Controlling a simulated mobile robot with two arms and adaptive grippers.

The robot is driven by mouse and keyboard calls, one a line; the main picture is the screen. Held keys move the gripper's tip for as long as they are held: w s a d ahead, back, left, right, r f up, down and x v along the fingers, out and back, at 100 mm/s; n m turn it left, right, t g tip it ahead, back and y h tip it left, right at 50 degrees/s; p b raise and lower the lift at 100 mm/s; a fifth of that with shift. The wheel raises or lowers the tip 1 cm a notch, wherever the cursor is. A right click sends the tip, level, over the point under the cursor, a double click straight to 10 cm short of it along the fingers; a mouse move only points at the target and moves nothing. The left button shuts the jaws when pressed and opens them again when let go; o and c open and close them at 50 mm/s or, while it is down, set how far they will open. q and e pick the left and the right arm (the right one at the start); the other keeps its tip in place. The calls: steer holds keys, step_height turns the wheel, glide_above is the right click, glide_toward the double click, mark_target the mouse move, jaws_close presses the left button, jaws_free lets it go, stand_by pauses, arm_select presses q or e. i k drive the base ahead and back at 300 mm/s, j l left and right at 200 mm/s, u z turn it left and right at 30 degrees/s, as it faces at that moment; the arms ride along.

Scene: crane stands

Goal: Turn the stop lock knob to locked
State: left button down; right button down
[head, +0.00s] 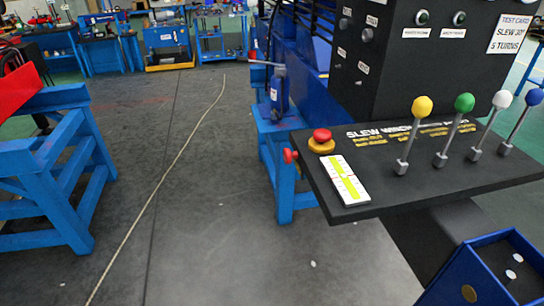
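A black control panel (430,185) stands at the right in the head view. A red mushroom button (321,135) on a yellow base sits near its left edge. A smaller red knob (290,156) sticks out from the panel's left side, just below that button. I cannot tell which of the two is the stop lock knob, and no locked mark is readable. Neither of my grippers is in view.
Yellow (421,107), green (464,102), white (501,99) and blue (533,97) levers stand on the panel. A white and green label card (345,180) lies near its front left. A blue box (490,272) is below right.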

mark_target(288, 155)
steer(key=i+j+z, duration=0.1)
steer(key=z, duration=0.4)
steer(key=j+z, duration=0.2)
steer(key=z, duration=0.3)
steer(key=i+j+z, duration=0.1)
steer(key=z, duration=0.4)
steer(key=j+z, duration=0.3)
steer(key=z, duration=0.2)
